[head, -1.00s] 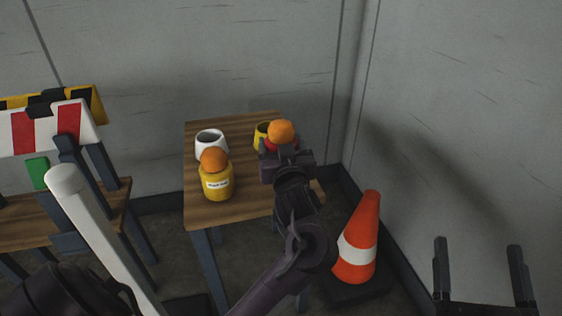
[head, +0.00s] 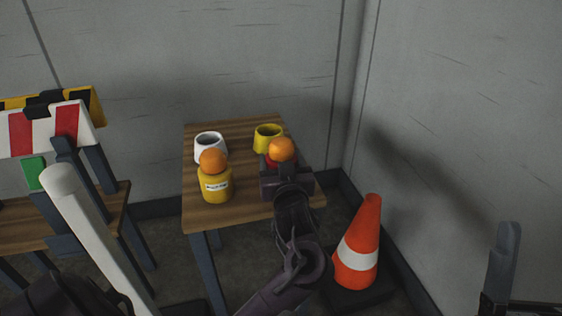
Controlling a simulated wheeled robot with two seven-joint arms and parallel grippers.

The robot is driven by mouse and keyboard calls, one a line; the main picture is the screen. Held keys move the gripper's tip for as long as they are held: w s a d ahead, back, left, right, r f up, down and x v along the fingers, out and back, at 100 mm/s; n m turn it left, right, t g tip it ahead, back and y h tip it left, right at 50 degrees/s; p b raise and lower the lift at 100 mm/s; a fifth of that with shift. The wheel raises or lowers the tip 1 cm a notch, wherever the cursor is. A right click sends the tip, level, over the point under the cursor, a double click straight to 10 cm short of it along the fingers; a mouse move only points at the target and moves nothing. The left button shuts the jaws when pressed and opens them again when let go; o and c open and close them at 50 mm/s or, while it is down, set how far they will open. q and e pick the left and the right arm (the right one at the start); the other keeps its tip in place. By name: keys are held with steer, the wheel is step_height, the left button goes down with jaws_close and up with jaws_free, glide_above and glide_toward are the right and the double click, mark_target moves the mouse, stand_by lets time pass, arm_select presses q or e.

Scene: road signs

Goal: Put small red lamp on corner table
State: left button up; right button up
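The small red lamp (head: 283,161) has an orange dome and a red base. It is at the right side of the wooden corner table (head: 240,208), in front of a yellow cup. My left gripper (head: 286,174) reaches over the table's near edge and is shut around the red base, hiding its lower part. I cannot tell whether the base touches the tabletop. My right gripper (head: 503,262) is at the bottom right, away from the table and cut off by the frame, with one finger showing.
On the table stand a white cup (head: 209,145), a yellow cup (head: 268,138) and a yellow jar-shaped lamp (head: 216,188). An orange cone (head: 360,240) stands right of the table. A striped barrier (head: 45,128) and white pole (head: 100,235) are at left.

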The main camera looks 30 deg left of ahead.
arm_select(q)
steer(key=o, duration=0.8)
steer(key=shift+f, duration=0.15)
steer(key=shift+c, duration=0.2)
steer(key=o, duration=0.4)
